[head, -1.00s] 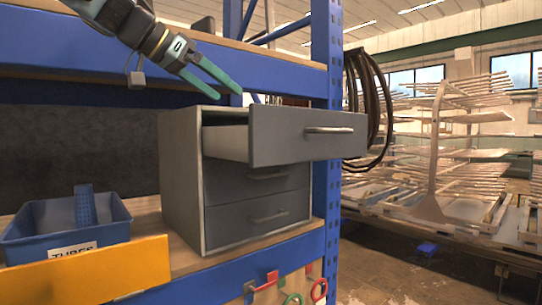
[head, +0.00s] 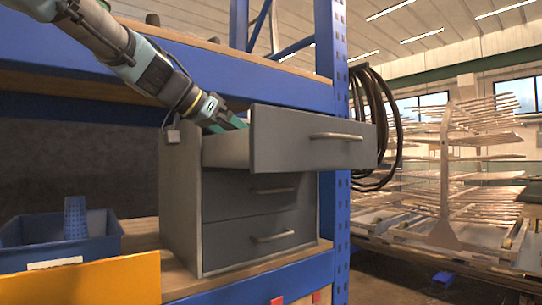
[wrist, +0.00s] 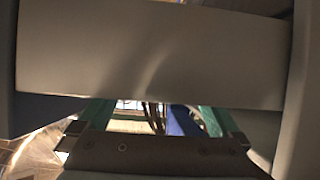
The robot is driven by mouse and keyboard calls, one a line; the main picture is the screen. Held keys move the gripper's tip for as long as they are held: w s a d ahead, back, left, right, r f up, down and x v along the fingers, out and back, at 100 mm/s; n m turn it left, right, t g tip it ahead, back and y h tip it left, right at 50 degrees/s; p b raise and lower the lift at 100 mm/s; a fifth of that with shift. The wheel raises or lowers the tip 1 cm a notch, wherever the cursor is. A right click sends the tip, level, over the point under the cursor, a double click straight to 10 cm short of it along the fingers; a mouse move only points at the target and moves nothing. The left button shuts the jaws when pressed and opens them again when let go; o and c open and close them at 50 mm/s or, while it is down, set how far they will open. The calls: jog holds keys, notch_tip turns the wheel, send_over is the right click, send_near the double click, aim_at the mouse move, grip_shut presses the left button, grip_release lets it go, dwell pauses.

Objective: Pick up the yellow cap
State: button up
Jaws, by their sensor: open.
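No yellow cap can be made out in either view; the inside of the open drawer is hidden from the head camera. The grey top drawer (head: 290,140) is pulled out of its cabinet. My gripper (head: 238,123) has its green fingers at the drawer's top opening, behind the front panel, with the tips partly hidden. In the wrist view the fingers (wrist: 155,118) are spread, with no held object visible between them. A broad grey panel (wrist: 150,55) fills much of that view, close to the fingers.
Two shut drawers (head: 262,210) lie below the open one. A blue bin (head: 30,252) holding a blue textured cup-like object (head: 75,217) stands to the left. A blue rack post (head: 331,90) and coiled black cables (head: 385,110) are close on the right. A blue shelf beam (head: 225,75) runs behind my arm.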

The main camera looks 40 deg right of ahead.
jog(key=p+x, duration=0.2)
jog(key=x, duration=0.1)
jog(key=p+x, duration=0.1)
jog(key=x, duration=0.1)
jog(key=shift+s+d+r, duration=0.25)
jog(key=shift+s+r, duration=0.05)
jog(key=shift+s, duration=0.1)
jog(key=shift+d+f, duration=0.3)
jog(key=c, duration=1.4)
jog(key=shift+r, duration=0.1)
